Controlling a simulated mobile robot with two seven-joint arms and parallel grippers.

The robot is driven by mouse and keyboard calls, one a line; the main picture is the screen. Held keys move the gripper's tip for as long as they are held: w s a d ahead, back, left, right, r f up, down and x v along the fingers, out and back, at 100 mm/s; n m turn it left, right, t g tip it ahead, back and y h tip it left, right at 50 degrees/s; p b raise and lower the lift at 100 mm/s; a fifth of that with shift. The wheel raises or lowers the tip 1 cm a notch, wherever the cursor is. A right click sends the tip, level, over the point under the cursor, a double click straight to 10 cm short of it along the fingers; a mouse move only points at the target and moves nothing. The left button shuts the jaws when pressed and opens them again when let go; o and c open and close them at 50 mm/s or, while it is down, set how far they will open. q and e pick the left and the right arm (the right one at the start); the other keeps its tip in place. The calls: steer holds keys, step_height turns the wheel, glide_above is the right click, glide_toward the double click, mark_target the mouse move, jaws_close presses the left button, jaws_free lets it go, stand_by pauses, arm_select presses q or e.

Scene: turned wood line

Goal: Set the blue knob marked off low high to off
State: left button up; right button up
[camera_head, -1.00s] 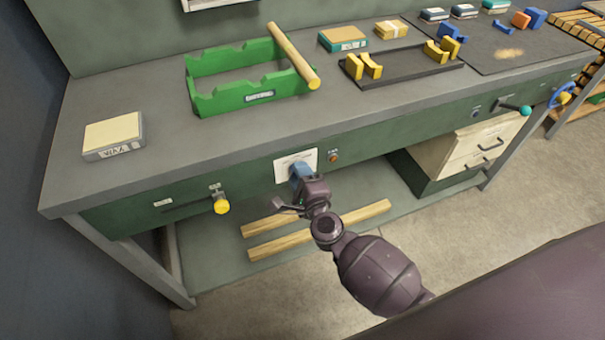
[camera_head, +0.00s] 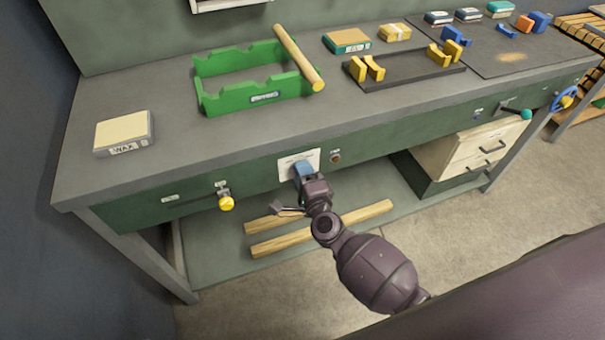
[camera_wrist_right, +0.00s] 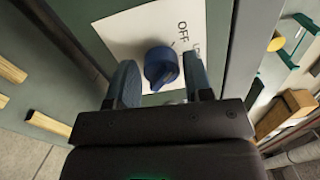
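The blue knob (camera_wrist_right: 160,67) sits on a white plate (camera_wrist_right: 128,32) on the bench's green front. "OFF" is readable on the plate; a second label is partly hidden by a finger. I cannot tell clearly which mark the knob points at. In the right wrist view my right gripper (camera_wrist_right: 161,84) is open, with one finger on each side of the knob and small gaps visible. In the head view this gripper (camera_head: 305,174) covers the knob and the plate (camera_head: 299,163) shows behind it. My left gripper is not in view.
A yellow-ended lever (camera_head: 227,203) is left of the plate and a small brown button (camera_head: 335,158) right of it. A green tray (camera_head: 240,100), a wax box (camera_head: 124,134) and a black rack (camera_head: 405,78) stand on the bench. Wooden bars (camera_head: 325,230) lie below.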

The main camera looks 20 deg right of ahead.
steer(key=shift+o, duration=1.1)
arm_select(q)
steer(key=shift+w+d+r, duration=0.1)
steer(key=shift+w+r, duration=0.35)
arm_select(e)
steer(key=shift+s+d, duration=0.2)
steer(key=shift+s, duration=5.2)
